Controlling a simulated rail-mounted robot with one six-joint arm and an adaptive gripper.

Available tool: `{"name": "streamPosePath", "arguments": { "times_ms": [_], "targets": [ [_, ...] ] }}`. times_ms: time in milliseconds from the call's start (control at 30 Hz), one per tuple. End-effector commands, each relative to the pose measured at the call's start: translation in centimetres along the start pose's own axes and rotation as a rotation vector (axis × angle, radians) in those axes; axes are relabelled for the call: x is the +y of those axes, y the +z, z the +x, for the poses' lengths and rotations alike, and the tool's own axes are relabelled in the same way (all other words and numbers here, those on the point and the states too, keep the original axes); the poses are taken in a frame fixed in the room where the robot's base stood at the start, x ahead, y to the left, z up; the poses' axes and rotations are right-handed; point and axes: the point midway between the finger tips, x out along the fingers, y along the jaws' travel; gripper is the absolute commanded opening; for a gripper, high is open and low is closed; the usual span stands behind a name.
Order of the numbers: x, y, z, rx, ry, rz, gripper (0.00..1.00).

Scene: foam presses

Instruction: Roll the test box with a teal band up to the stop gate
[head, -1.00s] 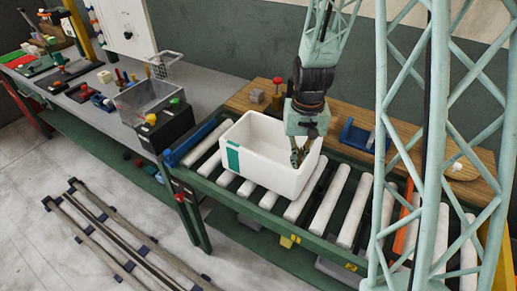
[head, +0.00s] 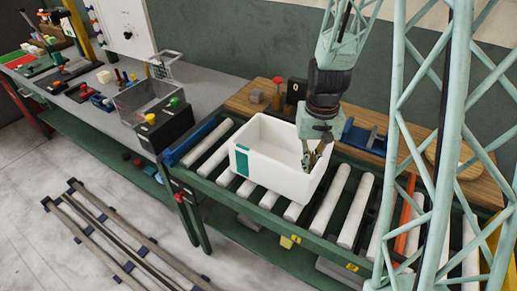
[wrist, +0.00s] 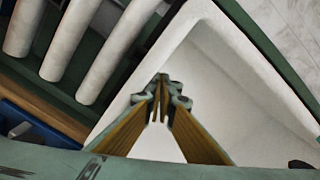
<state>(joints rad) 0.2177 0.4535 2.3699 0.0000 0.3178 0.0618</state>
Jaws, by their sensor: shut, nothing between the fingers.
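The white open test box (head: 290,182) with a teal band (head: 242,162) near its left front corner sits upright on the roller conveyor. My gripper (head: 312,160) is shut and empty, with its fingers reaching down into the box's opening near its right wall. In the wrist view the closed fingertips (wrist: 160,85) are in front of the box's white inside, near a corner of its rim (wrist: 190,22). I cannot tell whether they touch the wall. An orange bar (head: 409,218), which looks like the stop gate, crosses the conveyor to the right, apart from the box.
Bare rollers (head: 345,205) lie between the box and the orange bar. A blue end piece (head: 180,150) is at the conveyor's left end. A wooden shelf (head: 243,100) with small items and a blue holder (head: 362,138) runs behind. A grey bin (head: 150,98) stands at left.

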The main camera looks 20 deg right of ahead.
Motion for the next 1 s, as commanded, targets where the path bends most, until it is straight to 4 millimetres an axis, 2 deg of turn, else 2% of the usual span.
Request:
{"name": "streamPosePath", "arguments": {
  "times_ms": [1000],
  "targets": [
    [3.8,2.2,0.0,0.0,0.0,0.001,0.0]
  ]
}}
